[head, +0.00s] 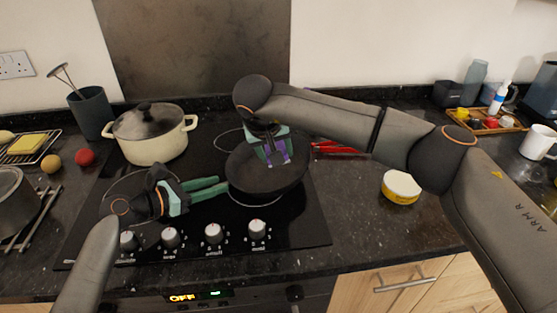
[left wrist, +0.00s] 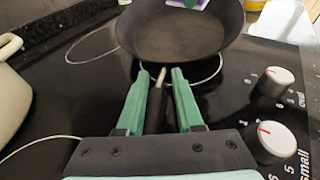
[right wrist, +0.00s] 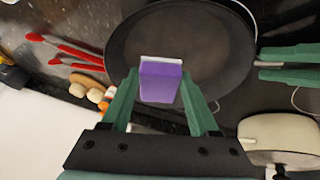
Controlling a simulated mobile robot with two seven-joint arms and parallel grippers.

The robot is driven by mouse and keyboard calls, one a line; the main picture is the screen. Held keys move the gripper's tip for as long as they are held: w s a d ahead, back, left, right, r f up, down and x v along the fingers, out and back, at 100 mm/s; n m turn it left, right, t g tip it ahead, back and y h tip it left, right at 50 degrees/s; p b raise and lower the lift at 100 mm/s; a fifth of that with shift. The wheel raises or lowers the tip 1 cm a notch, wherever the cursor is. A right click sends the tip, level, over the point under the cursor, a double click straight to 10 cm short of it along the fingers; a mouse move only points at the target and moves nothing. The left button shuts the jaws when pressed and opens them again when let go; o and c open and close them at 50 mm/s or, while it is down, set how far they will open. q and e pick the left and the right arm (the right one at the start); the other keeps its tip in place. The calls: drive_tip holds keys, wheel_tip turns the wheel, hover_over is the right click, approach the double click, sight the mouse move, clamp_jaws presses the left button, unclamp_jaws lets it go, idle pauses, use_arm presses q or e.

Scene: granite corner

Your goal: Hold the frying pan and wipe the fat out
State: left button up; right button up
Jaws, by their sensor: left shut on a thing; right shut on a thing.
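The dark frying pan (head: 250,180) rests on the black hob at its right side; it also shows in the left wrist view (left wrist: 180,38) and the right wrist view (right wrist: 215,45). My left gripper (head: 222,187) is shut on the pan's handle (left wrist: 157,100), which lies between its green fingers. My right gripper (head: 276,160) is shut on a purple sponge (right wrist: 160,82) with a pale edge. The sponge is over the pan's inside; I cannot tell whether it touches the bottom. The pan's inside looks dark, and I cannot make out any fat.
A cream lidded pot (head: 155,145) stands at the hob's back left. Red-handled tongs (head: 338,148) lie right of the pan, partly behind my right arm. A yellow tub (head: 401,187) stands on the right worktop. A dark pot (head: 14,198) is at the far left. Knobs (head: 213,233) line the front.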

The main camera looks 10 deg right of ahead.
use_arm(q)
drive_tip(key=shift+f, duration=0.15)
use_arm(e)
drive_tip(key=shift+a+r, duration=0.15)
drive_tip(key=shift+r, duration=0.3)
drive_tip(key=shift+r, duration=0.1)
drive_tip(key=shift+s+a+r, duration=0.1)
drive_tip(key=shift+a+r, duration=0.05)
drive_tip(key=shift+r, duration=0.55)
drive_tip(key=shift+a+r, duration=0.15)
drive_tip(key=shift+r, duration=0.5)
use_arm(q)
drive_tip(key=o, duration=1.1)
drive_tip(key=shift+c, duration=0.2)
drive_tip(key=shift+a, duration=0.1)
drive_tip(key=v, duration=1.2)
